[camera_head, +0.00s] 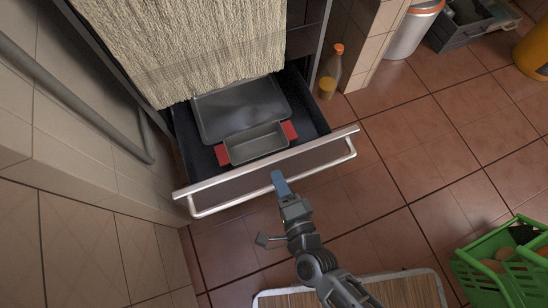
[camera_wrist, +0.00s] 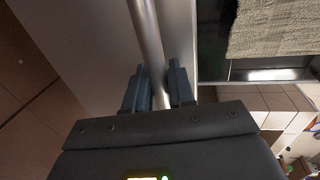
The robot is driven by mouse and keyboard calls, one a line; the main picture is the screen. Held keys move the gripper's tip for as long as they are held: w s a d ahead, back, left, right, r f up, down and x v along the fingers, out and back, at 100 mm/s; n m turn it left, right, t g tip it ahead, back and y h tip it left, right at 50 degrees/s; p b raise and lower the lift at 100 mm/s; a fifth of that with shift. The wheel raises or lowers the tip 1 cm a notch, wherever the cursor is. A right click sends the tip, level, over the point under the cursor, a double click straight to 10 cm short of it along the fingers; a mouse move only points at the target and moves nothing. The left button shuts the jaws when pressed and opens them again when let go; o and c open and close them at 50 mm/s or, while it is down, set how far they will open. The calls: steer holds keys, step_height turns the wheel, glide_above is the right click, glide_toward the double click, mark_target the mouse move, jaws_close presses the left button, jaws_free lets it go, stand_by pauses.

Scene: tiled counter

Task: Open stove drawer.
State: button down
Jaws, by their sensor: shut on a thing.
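Inside lie a grey baking tray (camera_head: 240,103) and a loaf pan with red grips (camera_head: 256,142). My gripper (camera_head: 279,182) is at the middle of the handle. In the wrist view its two fingers (camera_wrist: 158,88) stand on either side of the handle bar (camera_wrist: 146,35), shut on it. The drawer front (camera_wrist: 80,60) also shows there.
A beige towel (camera_head: 185,45) hangs over the oven front above the drawer. A bottle (camera_head: 332,72) stands on the floor right of the drawer. A green crate (camera_head: 505,262) is at the lower right, and a mat (camera_head: 410,288) lies at the bottom. Tiled floor between them is clear.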

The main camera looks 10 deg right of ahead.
steer(key=shift+s, duration=0.35)
steer(key=c, duration=1.1)
jaws_free()
steer(key=shift+d, duration=0.1)
steer(key=p+v, duration=0.1)
steer(key=v, duration=0.6)
steer(key=shift+s, duration=0.35)
steer(key=shift+d+r, duration=0.1)
